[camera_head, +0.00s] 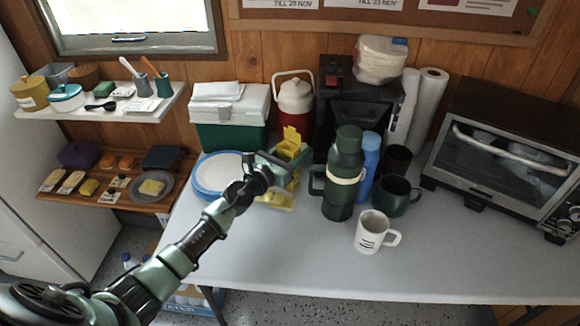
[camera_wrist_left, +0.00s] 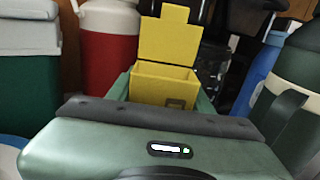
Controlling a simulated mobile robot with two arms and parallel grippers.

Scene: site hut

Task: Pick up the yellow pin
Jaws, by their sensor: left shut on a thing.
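A yellow box-shaped thing with its lid standing open (camera_head: 292,137) is on the table side near the wall. I see no thing that is clearly a pin; this box is the yellow thing at my gripper. My left gripper (camera_head: 290,160) is shut on it, with green fingers on either side. In the left wrist view the yellow box (camera_wrist_left: 163,85) sits between the fingers, its raised lid behind the opening. Its lower part is hidden by the gripper, so I cannot tell whether it touches the table. My right gripper is not in view.
A flat yellow piece (camera_head: 276,201) lies on the table (camera_head: 300,260) below the gripper. A blue-rimmed white plate (camera_head: 216,173) is left. A green flask (camera_head: 346,170), white mug (camera_head: 374,232) and dark mug (camera_head: 397,196) stand right. A red-and-white jug (camera_head: 294,98) is behind. The front is clear.

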